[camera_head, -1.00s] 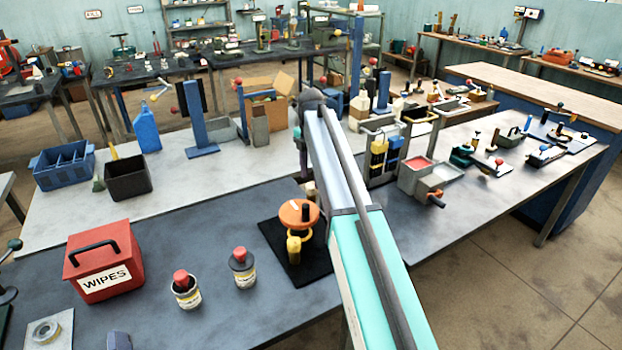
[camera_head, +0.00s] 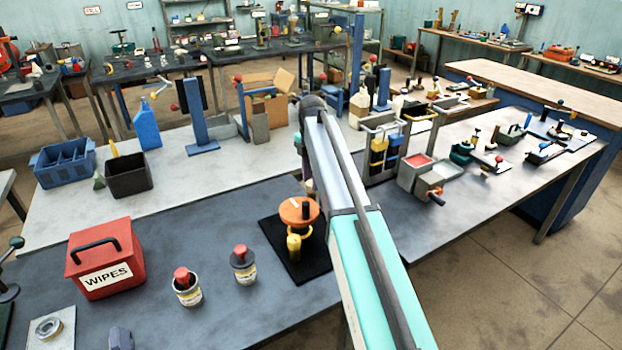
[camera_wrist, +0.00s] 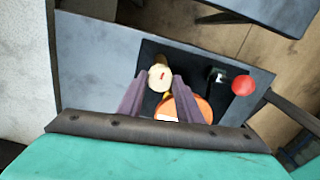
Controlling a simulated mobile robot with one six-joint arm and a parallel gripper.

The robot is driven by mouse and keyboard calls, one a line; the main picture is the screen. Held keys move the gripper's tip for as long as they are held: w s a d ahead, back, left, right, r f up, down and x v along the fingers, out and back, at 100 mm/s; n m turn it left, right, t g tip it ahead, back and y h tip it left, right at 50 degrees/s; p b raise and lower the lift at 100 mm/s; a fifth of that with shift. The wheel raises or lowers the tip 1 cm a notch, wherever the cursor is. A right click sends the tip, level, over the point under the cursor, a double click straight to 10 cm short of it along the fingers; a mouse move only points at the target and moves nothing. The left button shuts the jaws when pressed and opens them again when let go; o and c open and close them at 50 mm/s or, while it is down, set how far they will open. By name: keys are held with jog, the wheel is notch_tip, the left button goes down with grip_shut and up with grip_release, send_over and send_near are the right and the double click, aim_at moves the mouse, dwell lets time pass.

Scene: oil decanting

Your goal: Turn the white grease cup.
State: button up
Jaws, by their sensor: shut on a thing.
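The white grease cup (camera_wrist: 160,77) shows in the wrist view as a cream round top with a small red mark. It sits between the tips of my gripper (camera_wrist: 159,76), whose two purple-grey fingers are shut on it. An orange disc (camera_wrist: 187,106) lies close behind it, partly hidden by a finger. In the head view the orange disc (camera_head: 299,210) tops a device with a yellow part (camera_head: 293,246), standing on a black mat (camera_head: 313,268). My arm hides the cup and most of my gripper there.
A red ball knob (camera_wrist: 243,85) is beside the device. Two red-capped containers (camera_head: 186,290) (camera_head: 244,265) and a red wipes box (camera_head: 105,258) stand left on the bench. A rack with yellow and blue bottles (camera_head: 378,155) and grey trays (camera_head: 420,172) are to the right.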

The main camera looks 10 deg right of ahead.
aim_at(311, 182)
jog(key=shift+m, duration=0.4)
jog(key=m, duration=0.3)
jog(key=shift+m, duration=2.3)
jog(key=o, duration=1)
jog(key=shift+o, duration=0.2)
jog(key=shift+r+b, duration=0.15)
jog(key=shift+b, duration=0.15)
notch_tip(311, 182, up, 14)
jog(key=b, duration=0.3)
jog(key=shift+f, duration=0.25)
